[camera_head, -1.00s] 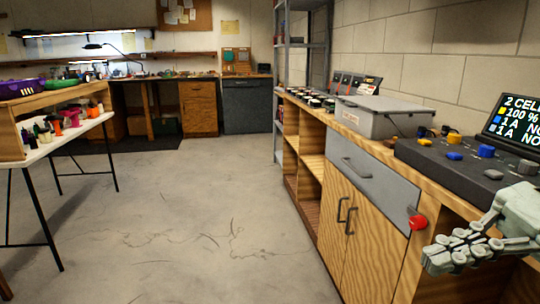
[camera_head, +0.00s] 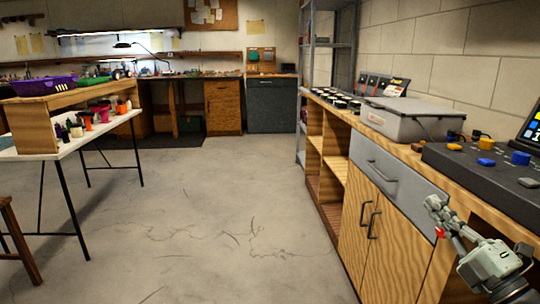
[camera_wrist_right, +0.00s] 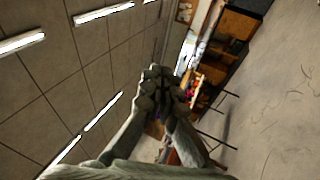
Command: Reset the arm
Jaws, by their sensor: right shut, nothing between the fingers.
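My right gripper (camera_head: 438,212) is at the lower right of the head view, in front of the wooden bench. Its fingers point up and to the left. In the right wrist view the fingers of the right gripper (camera_wrist_right: 163,82) meet at their tips with nothing between them. Behind them that view shows the ceiling lights and the floor, tilted. A red knob (camera_head: 439,232) shows just behind the fingers in the head view, partly hidden by them. My left gripper is not in view.
The wooden bench (camera_head: 350,225) runs along the right wall. On it stand a grey box (camera_head: 400,125) and a dark control panel (camera_head: 470,165) with coloured knobs. The floor between is clear.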

